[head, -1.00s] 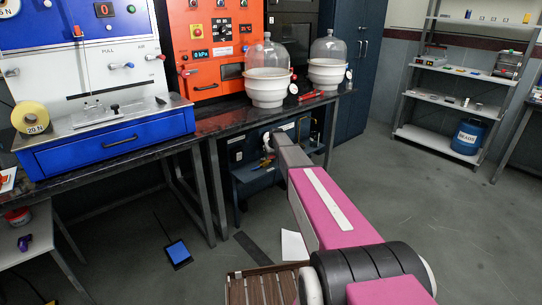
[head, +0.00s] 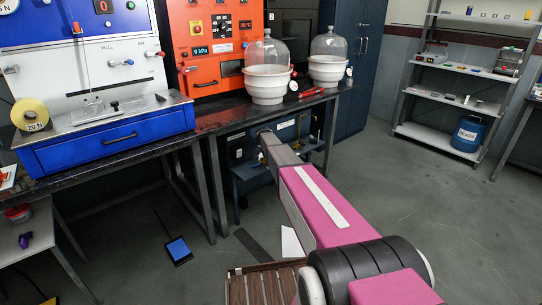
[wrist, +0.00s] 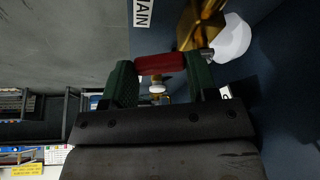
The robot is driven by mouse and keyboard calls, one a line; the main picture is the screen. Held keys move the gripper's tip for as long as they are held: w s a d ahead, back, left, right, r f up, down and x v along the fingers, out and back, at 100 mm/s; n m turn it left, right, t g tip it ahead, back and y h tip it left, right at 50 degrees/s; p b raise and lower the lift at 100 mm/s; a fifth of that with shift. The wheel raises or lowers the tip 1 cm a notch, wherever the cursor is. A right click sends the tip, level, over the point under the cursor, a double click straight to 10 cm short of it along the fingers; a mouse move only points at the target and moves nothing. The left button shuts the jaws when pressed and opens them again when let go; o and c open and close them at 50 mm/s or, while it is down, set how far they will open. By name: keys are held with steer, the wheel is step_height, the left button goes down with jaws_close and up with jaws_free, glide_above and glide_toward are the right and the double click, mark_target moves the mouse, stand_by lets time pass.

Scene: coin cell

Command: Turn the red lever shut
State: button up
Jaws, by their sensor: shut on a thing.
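The red lever (wrist: 160,64) shows in the wrist view as a short red grip lying crosswise. A metal stem at its right end meets a brass valve body (wrist: 199,28). My gripper (wrist: 161,68) has its two green fingers at the two ends of the red grip and is shut on it. In the head view my arm reaches under the right bench, and my own arm and the bench hide the gripper and lever there.
A dark blue cabinet (head: 246,180) stands under the black-topped bench (head: 222,118), close around my arm. Bench legs stand to the left. A white rounded part (wrist: 232,38) is beside the valve. A wooden slatted crate (head: 262,284) is on the floor. Floor to the right is clear.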

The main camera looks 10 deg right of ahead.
steer(key=shift+s+a+m+g+h, duration=0.2)
steer(key=shift+a+m+g, duration=0.15)
steer(key=shift+m, duration=0.65)
steer(key=shift+s+a+m+g+h, duration=0.2)
steer(key=shift+a+m+g, duration=0.15)
steer(key=shift+m, duration=0.65)
steer(key=o, duration=0.9)
steer(key=shift+o, duration=0.2)
steer(key=shift+r, duration=0.1)
steer(key=shift+s+a+r, duration=0.1)
steer(key=shift+a+r, duration=0.05)
steer(key=shift+r, duration=0.15)
steer(key=s+a, duration=0.2)
steer(key=a, duration=0.1)
steer(key=s+a+r, duration=0.1)
steer(key=s+a, duration=0.1)
steer(key=a, duration=0.2)
steer(key=s+a+r, duration=0.1)
steer(key=s+a, duration=0.1)
steer(key=a, duration=0.2)
steer(key=shift+s+a, duration=0.1)
